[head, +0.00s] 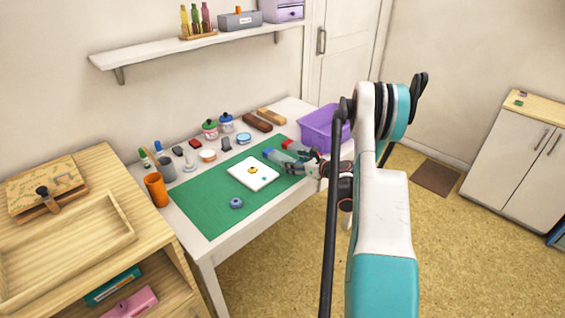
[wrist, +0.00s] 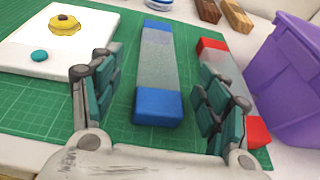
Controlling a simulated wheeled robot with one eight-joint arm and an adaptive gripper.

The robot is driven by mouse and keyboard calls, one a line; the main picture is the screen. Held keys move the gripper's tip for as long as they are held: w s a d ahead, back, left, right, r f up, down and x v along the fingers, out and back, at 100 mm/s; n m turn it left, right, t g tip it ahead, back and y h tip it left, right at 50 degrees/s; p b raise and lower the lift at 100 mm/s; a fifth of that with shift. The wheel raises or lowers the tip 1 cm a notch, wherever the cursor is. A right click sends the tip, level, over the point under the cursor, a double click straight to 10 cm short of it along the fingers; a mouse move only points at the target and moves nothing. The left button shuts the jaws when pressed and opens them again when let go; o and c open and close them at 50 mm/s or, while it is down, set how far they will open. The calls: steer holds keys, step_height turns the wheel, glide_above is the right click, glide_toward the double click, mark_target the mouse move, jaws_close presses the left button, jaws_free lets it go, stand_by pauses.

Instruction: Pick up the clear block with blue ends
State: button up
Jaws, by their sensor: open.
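The clear block with blue ends (wrist: 158,62) lies flat on the green mat (wrist: 25,108) in the wrist view, its long side pointing away from me. My gripper (wrist: 160,105) is open, with one finger to the left of the block's near end and the other to the right. I cannot tell whether either finger touches it. A similar clear block with red ends (wrist: 227,67) lies just right of the right finger, which partly hides it. In the head view, my gripper (head: 300,158) is over the right end of the mat, and a blue end of the block (head: 268,152) shows beside it.
A purple bin (wrist: 288,75) stands close on the right. Brown and tan blocks (wrist: 237,17) lie behind. Jars, inkpads and an orange cup (head: 156,190) line the table's back and left.

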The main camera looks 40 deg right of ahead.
mark_target(283, 157)
steer(key=b+x, duration=0.2)
steer(key=x, duration=0.2)
steer(key=shift+w+a, duration=0.1)
steer(key=shift+w, duration=0.5)
steer(key=c, duration=1.5)
